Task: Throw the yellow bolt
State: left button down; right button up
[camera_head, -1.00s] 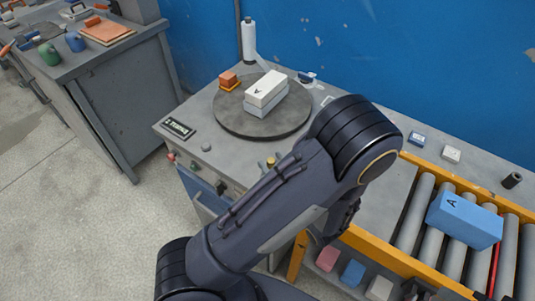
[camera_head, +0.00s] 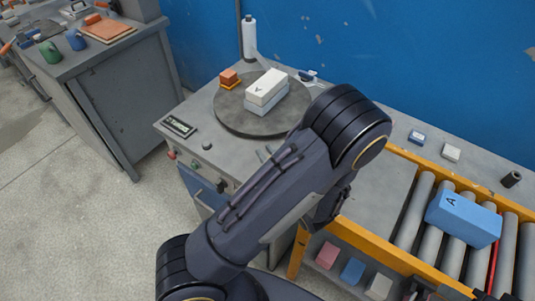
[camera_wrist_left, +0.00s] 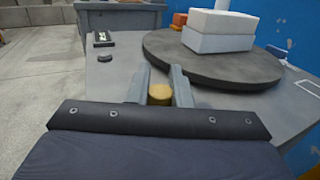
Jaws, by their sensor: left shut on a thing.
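The yellow bolt (camera_wrist_left: 160,94) shows in the left wrist view as a short round yellow knob on the grey bench top. My left gripper (camera_wrist_left: 161,84) has one grey finger on each side of it and is shut on it. In the head view my left arm hides the bolt, and only a bit of the grey fingers (camera_head: 266,153) shows at the arm's edge. I do not see my right gripper.
A dark round turntable (camera_head: 232,119) carries a white block on a grey one (camera_head: 267,88) and a small orange block (camera_head: 229,77). A roller conveyor (camera_head: 412,217) with a blue block (camera_head: 463,218) is at right. A small display (camera_head: 179,126) sits at the bench's left corner.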

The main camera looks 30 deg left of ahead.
pick_arm(q)
jog(key=w, duration=0.4)
jog(key=shift+d, duration=0.2)
jog(key=shift+w, duration=0.15)
jog(key=c, duration=1.3)
grip_release()
jog(key=shift+w, duration=0.15)
jog(key=v, duration=0.8)
jog(key=shift+b, duration=0.35)
